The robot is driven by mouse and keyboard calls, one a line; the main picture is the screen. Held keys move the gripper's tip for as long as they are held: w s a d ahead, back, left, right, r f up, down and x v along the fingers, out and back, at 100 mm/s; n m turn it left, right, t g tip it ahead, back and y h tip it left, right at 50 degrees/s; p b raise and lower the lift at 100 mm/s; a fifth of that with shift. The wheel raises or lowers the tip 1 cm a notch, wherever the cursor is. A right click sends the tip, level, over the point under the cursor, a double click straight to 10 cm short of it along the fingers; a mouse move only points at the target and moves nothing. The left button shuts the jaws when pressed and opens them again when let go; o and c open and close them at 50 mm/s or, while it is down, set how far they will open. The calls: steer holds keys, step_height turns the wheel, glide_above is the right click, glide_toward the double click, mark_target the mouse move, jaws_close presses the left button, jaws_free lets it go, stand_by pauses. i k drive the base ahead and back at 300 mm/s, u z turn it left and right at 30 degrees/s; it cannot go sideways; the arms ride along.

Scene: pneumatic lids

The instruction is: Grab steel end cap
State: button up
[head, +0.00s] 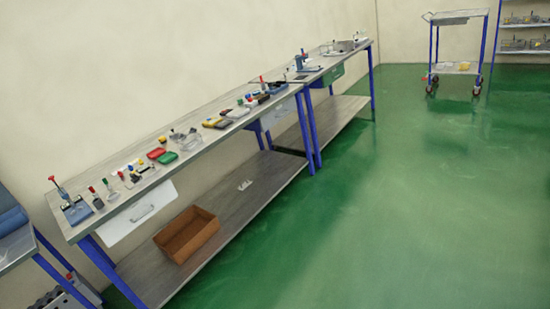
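My gripper is not in view. I cannot make out a steel end cap for certain, because the parts on the long workbench (95,165) are small and far off. Small pale pieces (245,184) lie on the bench's lower shelf (262,170); I cannot tell what they are. Several small parts, some grey or metallic, stand along the bench top among red, green, yellow and black items.
A brown open box (187,235) stands on the lower shelf. A blue hand press (74,208) stands at the near bench end. A wheeled trolley (455,70) and shelves (525,45) stand at the far right. The green floor (400,200) is clear.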

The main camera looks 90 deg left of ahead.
mark_target(98, 203)
steer(key=u, duration=1.35)
steer(key=i, duration=0.15)
steer(key=u, duration=2.25)
steer(key=k, duration=0.8)
steer(key=u, duration=0.25)
steer(key=i, duration=0.8)
steer(key=z, duration=0.1)
